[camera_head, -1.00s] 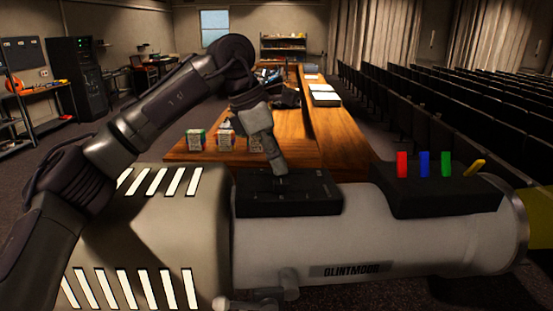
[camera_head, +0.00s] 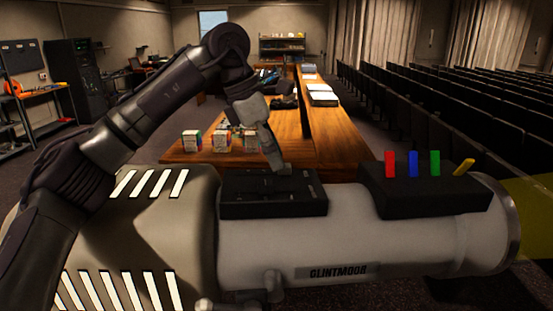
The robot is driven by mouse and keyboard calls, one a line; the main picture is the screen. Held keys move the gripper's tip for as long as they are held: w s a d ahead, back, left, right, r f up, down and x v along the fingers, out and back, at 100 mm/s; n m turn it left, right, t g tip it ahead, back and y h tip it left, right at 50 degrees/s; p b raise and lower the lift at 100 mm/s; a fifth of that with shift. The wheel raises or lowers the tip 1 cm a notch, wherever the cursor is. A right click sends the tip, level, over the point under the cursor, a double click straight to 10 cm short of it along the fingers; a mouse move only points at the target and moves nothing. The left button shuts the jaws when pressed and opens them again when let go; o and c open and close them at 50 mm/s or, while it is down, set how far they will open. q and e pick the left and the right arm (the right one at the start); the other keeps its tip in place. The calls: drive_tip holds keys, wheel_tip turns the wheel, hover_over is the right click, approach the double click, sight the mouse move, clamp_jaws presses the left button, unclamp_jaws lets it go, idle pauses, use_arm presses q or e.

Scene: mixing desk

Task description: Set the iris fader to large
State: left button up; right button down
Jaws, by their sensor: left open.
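The black control panel (camera_head: 240,207) sits on top of the white lamp housing marked GLINTMOOR. Its top has dark slots with faint markings. They are too small and dark for me to read or to tell which fader is the iris one or where it stands. My left gripper (camera_head: 282,168) points down over the far edge of this panel, near its middle right. It is open, and I see nothing held in it. I cannot tell whether its fingertips touch the panel. My right gripper does not show.
A second black block (camera_head: 425,196) to the right bears red, blue, green and yellow levers; the yellow one (camera_head: 464,166) leans. Behind stands a wooden desk (camera_head: 340,150) with several small boxes (camera_head: 191,141). Rows of seats fill the right side.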

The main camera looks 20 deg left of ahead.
use_arm(q)
drive_tip(key=v, duration=1)
drive_tip(key=shift+s+a, duration=0.2)
drive_tip(key=shift+a, duration=0.2)
drive_tip(key=shift+r, duration=0.1)
